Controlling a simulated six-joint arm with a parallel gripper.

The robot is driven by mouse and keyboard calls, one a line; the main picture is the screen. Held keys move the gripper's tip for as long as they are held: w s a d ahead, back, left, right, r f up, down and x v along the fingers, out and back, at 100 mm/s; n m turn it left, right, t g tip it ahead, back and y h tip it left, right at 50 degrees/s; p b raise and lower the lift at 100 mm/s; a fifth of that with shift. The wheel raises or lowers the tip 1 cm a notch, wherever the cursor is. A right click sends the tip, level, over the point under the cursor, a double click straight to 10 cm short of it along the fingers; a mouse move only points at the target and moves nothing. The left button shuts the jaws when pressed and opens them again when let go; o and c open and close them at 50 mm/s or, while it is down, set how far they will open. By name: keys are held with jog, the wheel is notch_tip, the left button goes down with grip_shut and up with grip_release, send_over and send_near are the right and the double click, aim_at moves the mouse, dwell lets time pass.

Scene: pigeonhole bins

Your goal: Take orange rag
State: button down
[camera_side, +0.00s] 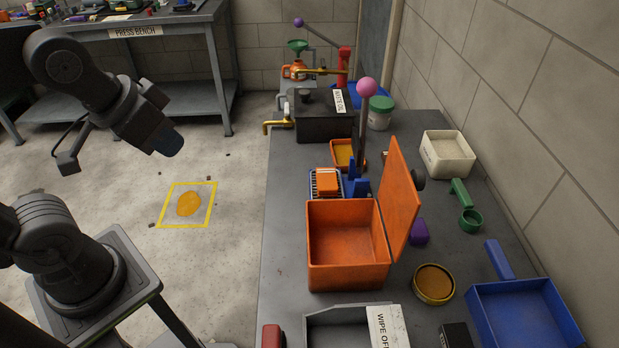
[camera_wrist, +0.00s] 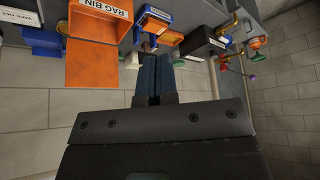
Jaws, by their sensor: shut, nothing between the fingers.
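My gripper (camera_side: 172,146) hangs in the air left of the bench, high above the floor, its dark blue fingers together and empty. In the wrist view the two fingers (camera_wrist: 152,76) touch side by side. A flat orange patch (camera_side: 188,203) lies on the floor inside a yellow square; I cannot tell whether it is a rag or a stain. A small orange block-like thing (camera_side: 327,181), perhaps folded cloth, sits on a rack on the bench. An orange box (camera_side: 345,240) with its lid raised stands in front of it, looking empty; its label reads "RAG BIN" in the wrist view (camera_wrist: 106,9).
The grey bench (camera_side: 285,215) also holds a blue tray (camera_side: 525,315), a grey tray (camera_side: 335,318), a brown round tin (camera_side: 433,284), a white bin (camera_side: 447,155) and a tall lever with a pink knob (camera_side: 367,87). Open floor lies between my gripper and the bench.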

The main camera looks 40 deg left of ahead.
jog(key=c, duration=1.8)
grip_release()
jog(key=shift+c, duration=0.2)
jog(key=o, duration=1.5)
jog(key=n+g+y, duration=0.2)
jog(key=n+y, duration=0.1)
jog(key=n, duration=0.6)
send_over(327, 183)
jog(key=s+d, duration=0.4)
notch_tip(327, 183, down, 14)
jog(key=r, duration=0.1)
jog(key=x, duration=1.4)
jog(key=shift+s+a+f, duration=0.1)
jog(key=shift+s+f, duration=0.05)
